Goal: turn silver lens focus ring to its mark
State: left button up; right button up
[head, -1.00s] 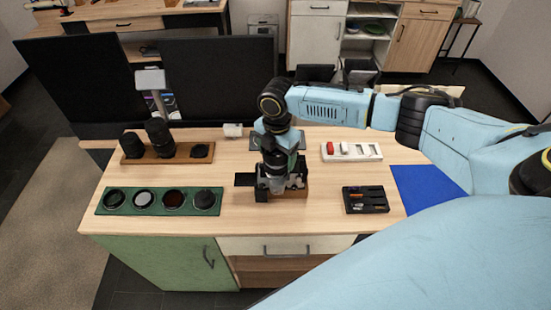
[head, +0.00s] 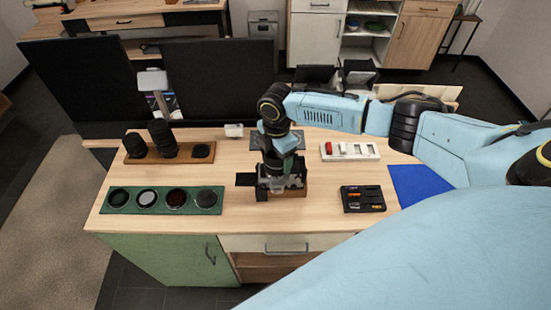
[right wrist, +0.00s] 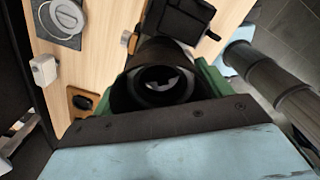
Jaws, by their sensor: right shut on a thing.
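In the head view a camera with a lens (head: 294,181) stands on a small wooden block near the middle of the table. My right gripper (head: 277,180) comes down over it from above and covers most of it. In the right wrist view the lens (right wrist: 163,82) sits between the green fingers of my right gripper (right wrist: 158,90), which is shut on it. The lens looks dark there, with bright reflections in its front glass. The focus ring's mark cannot be made out. My left gripper is not in view.
A green tray (head: 132,206) with round filters lies front left, behind it a wooden stand (head: 186,157) with black lenses. A black tray (head: 362,199), a white tray (head: 350,151) and a blue mat (head: 418,185) lie right. Bare tabletop (head: 240,214) shows in front.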

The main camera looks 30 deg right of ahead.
jog(key=shift+a+m, duration=0.1)
jog(key=shift+m, duration=0.3)
jog(key=shift+r+m+p, duration=0.1)
jog(key=shift+m+p, duration=0.45)
jog(key=shift+m, duration=0.05)
jog(key=shift+c, duration=0.3)
jog(key=shift+o, duration=0.2)
jog(key=shift+m, duration=0.6)
